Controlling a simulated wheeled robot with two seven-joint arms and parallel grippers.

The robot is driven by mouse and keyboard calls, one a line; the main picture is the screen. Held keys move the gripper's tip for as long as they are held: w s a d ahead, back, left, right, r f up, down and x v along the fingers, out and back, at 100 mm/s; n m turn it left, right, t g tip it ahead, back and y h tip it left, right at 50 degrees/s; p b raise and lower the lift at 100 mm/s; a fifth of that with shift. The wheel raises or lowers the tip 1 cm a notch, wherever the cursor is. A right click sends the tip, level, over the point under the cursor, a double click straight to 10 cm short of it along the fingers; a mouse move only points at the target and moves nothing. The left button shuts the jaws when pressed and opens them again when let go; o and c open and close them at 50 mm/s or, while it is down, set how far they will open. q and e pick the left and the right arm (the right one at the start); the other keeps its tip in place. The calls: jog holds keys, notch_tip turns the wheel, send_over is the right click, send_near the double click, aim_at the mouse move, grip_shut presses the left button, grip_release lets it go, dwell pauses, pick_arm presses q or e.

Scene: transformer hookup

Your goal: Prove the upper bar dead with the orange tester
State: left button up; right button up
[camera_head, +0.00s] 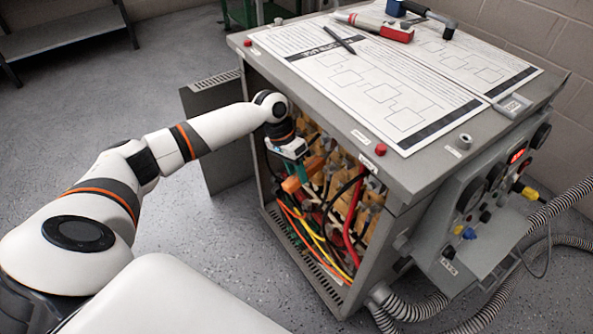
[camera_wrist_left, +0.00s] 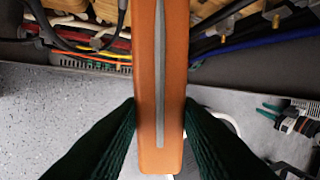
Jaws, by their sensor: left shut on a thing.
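The orange tester (camera_head: 291,185) is held at the cabinet's open front in the head view. My left gripper (camera_head: 297,172) is shut on it, with teal fingers. In the left wrist view the tester (camera_wrist_left: 160,60) is a long orange body with a grey strip, clamped between the dark green fingers (camera_wrist_left: 160,118). Its far end runs past the top of that view, so I cannot tell what it touches. Tan and copper-coloured parts (camera_head: 341,176) fill the cabinet behind it; I cannot single out the upper bar. What looks like my right gripper (camera_wrist_left: 268,111) shows small at the wrist view's right.
Red, yellow, orange and black cables crowd the cabinet (camera_head: 430,160) opening. Its grey door (camera_head: 215,145) stands open at the left. On top lie diagram sheets (camera_head: 365,85), a pen (camera_head: 339,40) and a red-and-white device (camera_head: 375,24). Ribbed hoses (camera_head: 415,308) lie at the right.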

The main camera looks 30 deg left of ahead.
jog(key=shift+s+f, duration=0.1)
jog(key=shift+f, duration=0.2)
dwell(0.6)
dwell(0.6)
jog(key=shift+s+f, duration=0.1)
jog(key=shift+f, duration=0.25)
jog(key=shift+w, duration=0.2)
dwell(0.7)
jog(key=shift+s+d+f+p, duration=0.1)
jog(key=shift+s+f+p, duration=0.25)
jog(key=shift+f, duration=0.3)
jog(key=shift+s+f+p, duration=0.2)
jog(key=shift+s+f, duration=0.15)
jog(key=shift+f, duration=0.3)
dwell(2.6)
jog(key=shift+w+r, duration=0.1)
dwell(0.7)
